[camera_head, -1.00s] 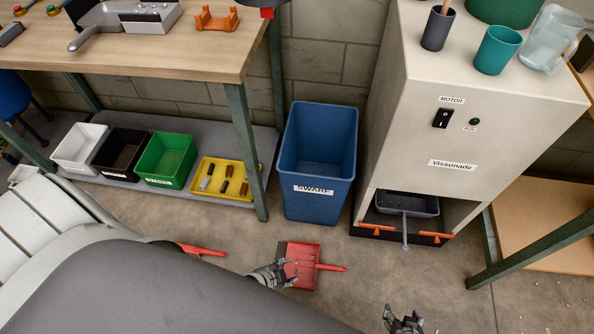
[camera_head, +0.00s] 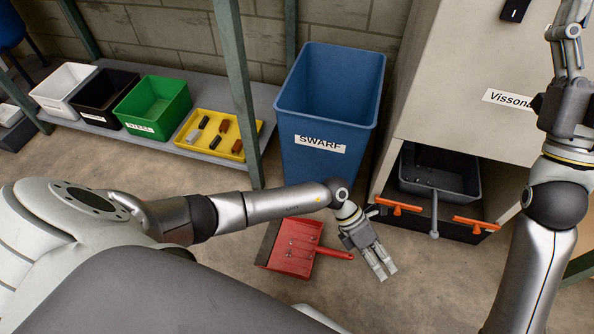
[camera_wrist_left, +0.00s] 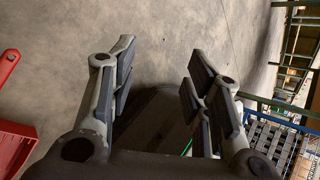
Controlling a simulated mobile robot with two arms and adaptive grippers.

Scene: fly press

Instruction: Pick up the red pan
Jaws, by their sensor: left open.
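The red pan (camera_head: 290,250) lies on the concrete floor in front of the blue bin, with dark specks on it. Its handle points right. My left gripper (camera_head: 382,274) is open and empty, beyond the handle's right end and apart from it. The red pan also shows there, cut off at the left edge (camera_wrist_left: 12,145). My right gripper (camera_head: 570,15) is raised at the top right, cut by the frame, and its opening is unclear.
The blue SWARF bin (camera_head: 328,175) stands behind the pan. Right of it is the grey machine cabinet (camera_head: 465,120) with a dark tray (camera_head: 440,172) low inside. A low shelf (camera_head: 262,105) at left carries several coloured boxes. The floor right of my left gripper is clear.

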